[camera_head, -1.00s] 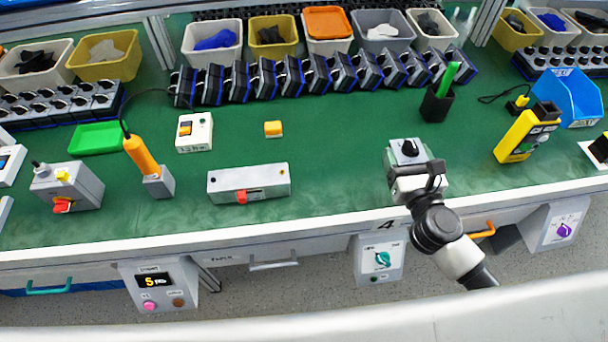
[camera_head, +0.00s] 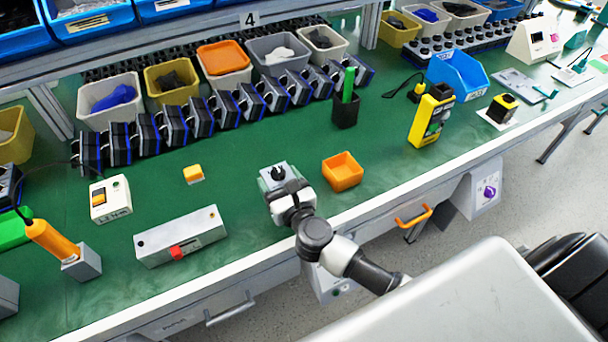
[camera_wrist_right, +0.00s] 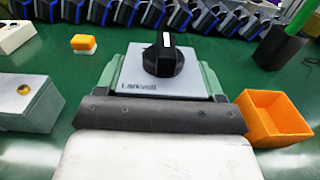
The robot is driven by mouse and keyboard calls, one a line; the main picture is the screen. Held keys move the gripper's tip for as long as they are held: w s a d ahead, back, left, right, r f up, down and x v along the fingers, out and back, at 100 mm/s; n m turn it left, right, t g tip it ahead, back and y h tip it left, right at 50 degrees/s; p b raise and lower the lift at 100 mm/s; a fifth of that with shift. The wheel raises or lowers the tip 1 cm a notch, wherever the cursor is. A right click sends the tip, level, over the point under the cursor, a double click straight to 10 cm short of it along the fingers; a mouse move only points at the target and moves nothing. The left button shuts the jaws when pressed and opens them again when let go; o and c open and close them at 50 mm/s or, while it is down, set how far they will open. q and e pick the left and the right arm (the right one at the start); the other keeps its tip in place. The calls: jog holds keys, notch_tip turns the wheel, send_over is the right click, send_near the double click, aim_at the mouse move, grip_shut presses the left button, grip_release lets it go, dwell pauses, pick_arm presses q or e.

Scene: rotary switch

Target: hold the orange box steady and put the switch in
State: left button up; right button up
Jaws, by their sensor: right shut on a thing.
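A rotary switch (camera_wrist_right: 163,70) with a black knob, a white pointer line and a grey plate shows close up in the right wrist view. It also shows in the head view (camera_head: 276,174), upright at the tip of my right gripper (camera_head: 289,192). My right gripper is shut on the switch; its fingers are partly hidden under the switch plate. An empty orange box (camera_head: 342,171) sits on the green table just right of the gripper, and in the right wrist view (camera_wrist_right: 276,118) it lies at the right. My left gripper is not in view.
A grey box with a red switch (camera_head: 181,236) lies to the left, near a yellow block (camera_head: 194,174). A dark holder with a green marker (camera_head: 346,108) stands behind the orange box. Bins and rows of switches (camera_head: 214,114) line the back. A yellow meter (camera_head: 432,115) is at the right.

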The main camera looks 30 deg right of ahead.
jog(key=shift+w+a+f, duration=0.45)
jog(key=shift+a+f, duration=0.25)
jog(key=shift+a, duration=0.1)
notch_tip(320, 180, down, 2)
jog(key=shift+s+d+f+b, duration=0.15)
jog(key=shift+f+b, duration=0.1)
jog(key=shift+b, duration=0.35)
jog(key=shift+d+f, duration=0.1)
jog(key=shift+f, duration=0.15)
jog(key=shift+f+b, duration=0.3)
jog(key=o, duration=1)
jog(key=shift+r, duration=0.1)
